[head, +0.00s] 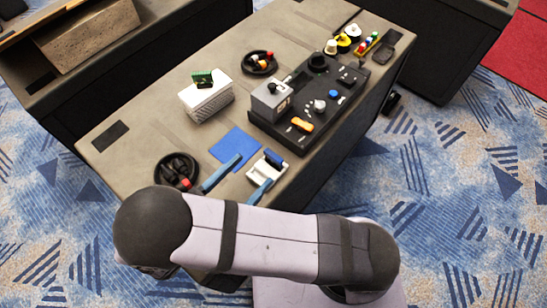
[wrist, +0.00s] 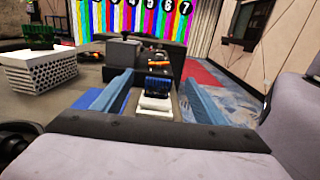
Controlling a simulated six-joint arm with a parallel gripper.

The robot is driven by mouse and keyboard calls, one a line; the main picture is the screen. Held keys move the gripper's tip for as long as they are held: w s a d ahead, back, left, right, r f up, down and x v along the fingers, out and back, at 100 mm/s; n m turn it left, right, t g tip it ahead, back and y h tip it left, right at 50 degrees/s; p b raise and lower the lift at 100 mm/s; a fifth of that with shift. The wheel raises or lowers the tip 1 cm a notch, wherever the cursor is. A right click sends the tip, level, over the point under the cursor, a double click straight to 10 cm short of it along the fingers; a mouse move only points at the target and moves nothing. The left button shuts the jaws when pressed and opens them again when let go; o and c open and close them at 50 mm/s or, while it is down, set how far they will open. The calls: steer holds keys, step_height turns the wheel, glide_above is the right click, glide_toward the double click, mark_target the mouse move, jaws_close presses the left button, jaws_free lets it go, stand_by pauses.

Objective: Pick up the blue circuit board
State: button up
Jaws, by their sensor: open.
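A small dark blue ridged piece (head: 273,158), which looks like the blue circuit board, sits on a low white holder (head: 254,171) near the table's front edge. In the wrist view the blue piece (wrist: 159,86) stands upright above the white holder (wrist: 155,103), between my fingers in the picture. My gripper (head: 253,169) has two light blue fingers, spread wide apart with nothing between them that I can see gripped. The fingers also show in the wrist view (wrist: 158,82). Whether they are level with the board is hard to tell.
A flat blue square (head: 235,143) lies behind the fingers. A white perforated box (head: 207,101) carries a green board (head: 203,77). A black bowl (head: 176,170) stands at left, another (head: 259,63) further back. A black control panel (head: 330,98) is to the right.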

mark_target(269, 168)
step_height(269, 168, down, 3)
steer(key=shift+f, duration=0.15)
steer(key=shift+w+d+f, duration=0.3)
steer(key=shift+w+d, duration=0.2)
steer(key=shift+d, duration=0.05)
steer(key=shift+p+x, duration=0.6)
steer(key=shift+x, duration=2.5)
steer(key=shift+f, duration=0.1)
steer(key=c, duration=1.1)
